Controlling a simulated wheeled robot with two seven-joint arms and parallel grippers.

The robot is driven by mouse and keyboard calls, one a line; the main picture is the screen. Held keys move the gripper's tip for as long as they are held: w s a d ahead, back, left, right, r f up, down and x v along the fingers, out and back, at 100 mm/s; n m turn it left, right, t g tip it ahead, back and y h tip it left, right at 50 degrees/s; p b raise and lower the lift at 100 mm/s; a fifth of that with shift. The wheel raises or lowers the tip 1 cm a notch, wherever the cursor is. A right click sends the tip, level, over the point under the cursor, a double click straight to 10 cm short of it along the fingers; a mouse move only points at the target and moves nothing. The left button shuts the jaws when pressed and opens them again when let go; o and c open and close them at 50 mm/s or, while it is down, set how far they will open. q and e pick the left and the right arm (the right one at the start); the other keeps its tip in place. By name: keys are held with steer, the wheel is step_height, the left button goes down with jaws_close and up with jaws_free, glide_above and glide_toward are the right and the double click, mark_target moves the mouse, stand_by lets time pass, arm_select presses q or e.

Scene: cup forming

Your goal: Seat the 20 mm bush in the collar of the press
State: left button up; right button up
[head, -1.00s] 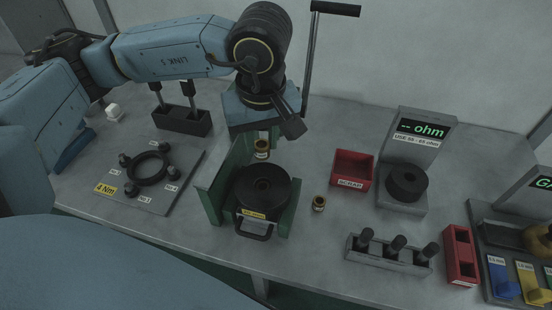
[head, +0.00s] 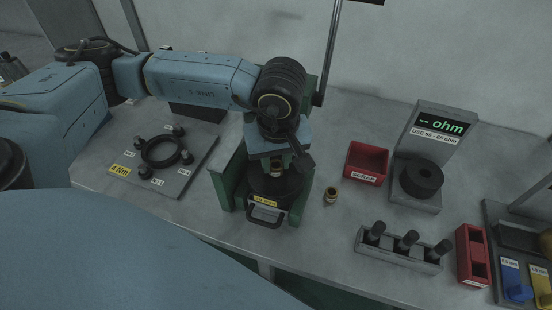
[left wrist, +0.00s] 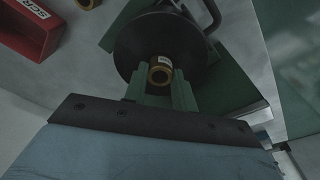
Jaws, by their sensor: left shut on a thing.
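My left gripper (head: 276,160) is over the press and shut on a brass bush (head: 276,170) with a pale label band. In the left wrist view the bush (left wrist: 160,69) is at the tips of my left gripper (left wrist: 161,82). It appears in front of the middle of the press's black round collar (left wrist: 128,50). I cannot tell whether the bush touches the collar or sits in it. The green press (head: 226,180) has a handle and yellow label at its front. The gripper hides much of the collar (head: 262,188) in the head view. My right gripper is not in view.
Another brass bush (head: 331,194) stands on the table right of the press. A red scrap bin (head: 367,163), an ohm meter stand (head: 436,140) and a rack of black pegs (head: 398,250) are further right. A plate with a black ring (head: 161,153) lies left.

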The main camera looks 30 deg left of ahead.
mark_target(278, 170)
arm_select(q)
steer(key=shift+f, duration=0.15)
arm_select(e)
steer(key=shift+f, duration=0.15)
arm_select(q)
steer(key=o, duration=1)
steer(key=shift+c, duration=0.2)
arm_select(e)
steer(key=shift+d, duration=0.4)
arm_select(q)
steer(key=shift+r, duration=0.5)
step_height(278, 170, up, 11)
steer(key=s+d+p, duration=0.1)
steer(key=shift+r, duration=0.15)
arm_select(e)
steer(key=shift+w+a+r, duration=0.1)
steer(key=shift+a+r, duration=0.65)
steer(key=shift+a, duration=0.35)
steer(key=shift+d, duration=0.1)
